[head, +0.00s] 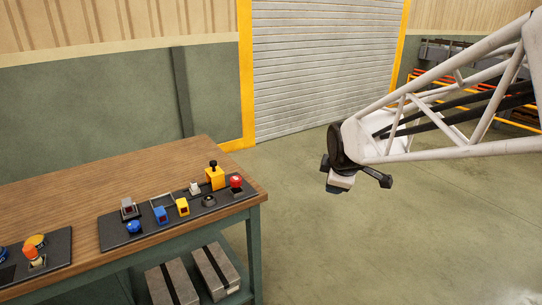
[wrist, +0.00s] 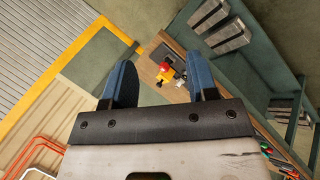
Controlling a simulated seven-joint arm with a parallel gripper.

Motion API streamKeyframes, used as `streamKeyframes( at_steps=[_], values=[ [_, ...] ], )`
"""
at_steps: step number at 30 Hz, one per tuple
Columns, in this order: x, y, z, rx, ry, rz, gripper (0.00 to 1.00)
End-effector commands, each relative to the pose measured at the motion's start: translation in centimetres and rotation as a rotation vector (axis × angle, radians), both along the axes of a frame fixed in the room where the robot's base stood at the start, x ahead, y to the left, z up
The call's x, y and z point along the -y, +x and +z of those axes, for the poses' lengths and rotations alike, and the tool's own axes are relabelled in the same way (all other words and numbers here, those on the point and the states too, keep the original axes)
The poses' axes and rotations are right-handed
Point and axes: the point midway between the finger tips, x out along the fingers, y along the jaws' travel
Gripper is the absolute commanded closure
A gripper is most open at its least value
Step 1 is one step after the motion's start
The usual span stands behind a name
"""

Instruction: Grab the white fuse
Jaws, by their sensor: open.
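A small white piece (head: 195,188), which looks like the white fuse, stands upright on the dark panel (head: 150,238) on the wooden table in the head view. It is left of the yellow block with a black knob (head: 215,177). My gripper (head: 356,178) hangs in the air to the right of the table, well apart from the panel. In the wrist view my gripper (wrist: 161,62) shows two blue fingers spread wide with nothing held. A small pale spot (wrist: 180,83) beside the red and yellow parts may be the fuse; it is too small to tell.
A red button (head: 236,182), a blue button (head: 134,227), a grey block (head: 128,209) and yellow and blue blocks share the panel. A second panel (head: 62,243) lies at the left. Grey cases (head: 215,270) sit on the lower shelf. The floor right of the table is clear.

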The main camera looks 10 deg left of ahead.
Motion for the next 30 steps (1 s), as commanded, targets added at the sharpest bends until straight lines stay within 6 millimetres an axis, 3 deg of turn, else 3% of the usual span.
streamKeyframes(
  at_steps=[6,15,24,30],
  values=[
    [-7.0,6.0,-1.9,0.135,-0.16,0.333,0.47],
    [-17.7,12.3,-5.4,0.359,-0.403,0.766,0.47],
    [-29.4,16.0,-10.3,0.621,-0.67,1.151,0.47],
    [-37.4,17.0,-14.1,0.816,-0.865,1.371,0.47]
  ],
)
